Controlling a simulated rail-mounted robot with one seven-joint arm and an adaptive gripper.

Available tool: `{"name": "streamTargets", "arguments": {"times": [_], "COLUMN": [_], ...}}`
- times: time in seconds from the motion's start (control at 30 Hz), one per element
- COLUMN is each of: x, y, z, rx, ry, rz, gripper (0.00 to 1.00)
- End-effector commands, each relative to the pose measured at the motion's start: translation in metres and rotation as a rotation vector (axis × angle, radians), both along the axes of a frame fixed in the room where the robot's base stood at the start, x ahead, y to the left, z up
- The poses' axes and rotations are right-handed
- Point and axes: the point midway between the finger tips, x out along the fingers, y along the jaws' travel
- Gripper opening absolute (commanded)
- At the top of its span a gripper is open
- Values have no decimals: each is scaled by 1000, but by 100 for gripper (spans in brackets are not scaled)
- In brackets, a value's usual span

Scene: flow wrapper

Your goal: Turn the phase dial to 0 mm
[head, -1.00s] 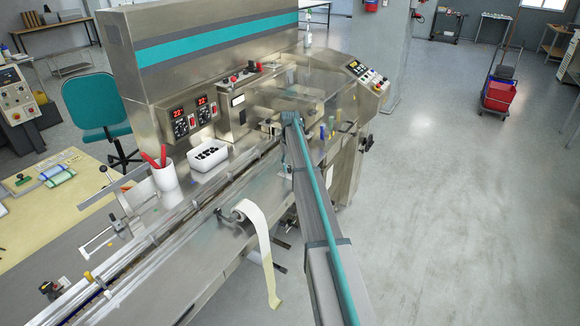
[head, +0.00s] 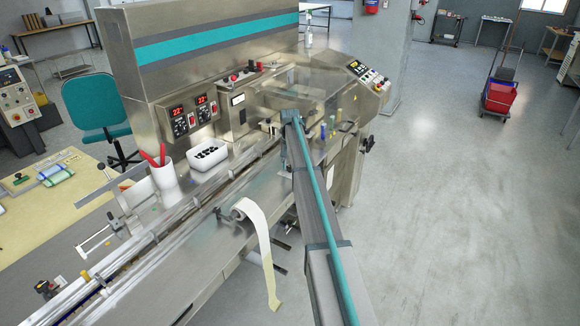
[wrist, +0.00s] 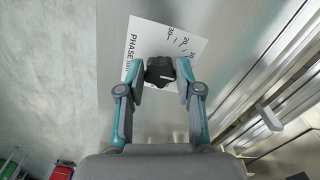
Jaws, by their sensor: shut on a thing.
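The phase dial (wrist: 159,73) is a dark, lobed knob in the wrist view. It sits on a white scale plate (wrist: 143,38) printed with PHASE, what looks like mm, and the numbers 30, 20 and 10. My gripper (wrist: 161,68) has its fingers on the left and right sides of the knob and is shut on it. The numbers show above and to the upper right of the knob. I cannot make out a pointer mark or the dial's reading; the 0 mark is not visible. In the head view my arm's end hides the dial.
A steel machine panel surrounds the plate. Rails and a bracket (wrist: 266,115) lie to the right in the wrist view. In the head view, a white bin (head: 208,155), a cup with red-handled tools (head: 166,176) and a film roll (head: 245,210) are nearby. Open floor lies right.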

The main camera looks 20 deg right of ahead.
Motion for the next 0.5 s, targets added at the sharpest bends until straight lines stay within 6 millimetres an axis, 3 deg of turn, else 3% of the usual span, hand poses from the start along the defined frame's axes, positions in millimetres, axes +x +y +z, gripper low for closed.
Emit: {"name": "streamTargets", "arguments": {"times": [0.4,0.43,0.5], "x": [1,1,1], "y": [0,0,0], "z": [1,1,1], "rx": [-1,-1,-1], "ry": [-1,-1,-1], "rz": [-11,-11,-10], "gripper": [0,38,50]}}
